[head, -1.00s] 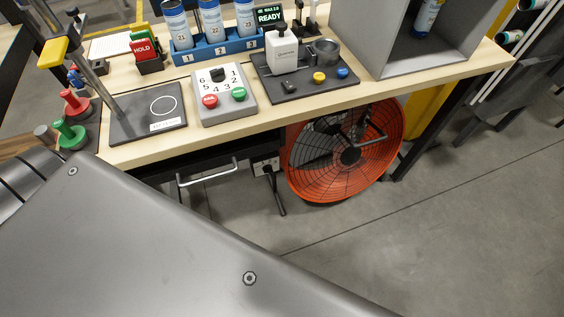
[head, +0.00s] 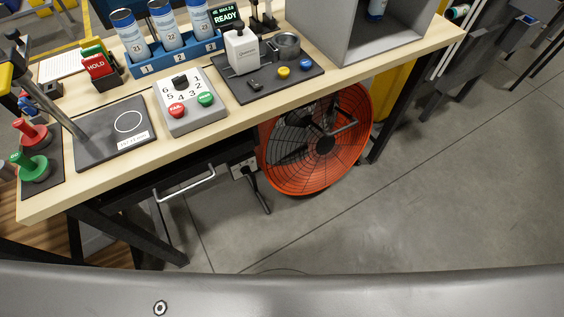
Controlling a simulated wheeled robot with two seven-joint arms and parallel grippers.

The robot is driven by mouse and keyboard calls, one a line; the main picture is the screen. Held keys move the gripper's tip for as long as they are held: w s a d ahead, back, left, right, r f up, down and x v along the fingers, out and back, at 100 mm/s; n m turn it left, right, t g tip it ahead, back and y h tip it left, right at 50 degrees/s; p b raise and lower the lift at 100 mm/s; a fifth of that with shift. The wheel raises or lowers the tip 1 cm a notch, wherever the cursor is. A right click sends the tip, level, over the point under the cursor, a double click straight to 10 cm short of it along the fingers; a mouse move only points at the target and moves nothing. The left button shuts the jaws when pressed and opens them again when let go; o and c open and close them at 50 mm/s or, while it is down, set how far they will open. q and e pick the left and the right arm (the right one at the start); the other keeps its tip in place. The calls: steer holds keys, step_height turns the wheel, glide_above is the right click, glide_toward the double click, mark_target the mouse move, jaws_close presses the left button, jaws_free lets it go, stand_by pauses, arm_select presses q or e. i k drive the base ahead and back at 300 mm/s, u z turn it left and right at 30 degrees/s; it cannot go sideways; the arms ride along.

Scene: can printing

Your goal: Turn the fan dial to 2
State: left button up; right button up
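An orange drum fan (head: 326,144) with a black wire grille stands on the floor under the workbench, right of the drawer. Its top is hidden behind the bench edge. I cannot make out a dial on the fan from here. A grey box (head: 185,100) on the bench carries a black knob (head: 180,81) ringed by numbers, with a red and a green button in front. I cannot read the knob's setting. Neither of my grippers is in view.
The wooden workbench (head: 110,180) spans the upper view. A drawer handle (head: 187,184) and an outlet box with a cord (head: 244,170) sit left of the fan. A black bench leg (head: 395,110) stands right of it. Grey floor (head: 400,210) in front is clear.

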mark_target(246, 170)
steer(key=u, duration=1.45)
steer(key=k, duration=1.15)
steer(key=z, duration=1.65)
steer(key=i, duration=0.5)
steer(key=z, duration=0.05)
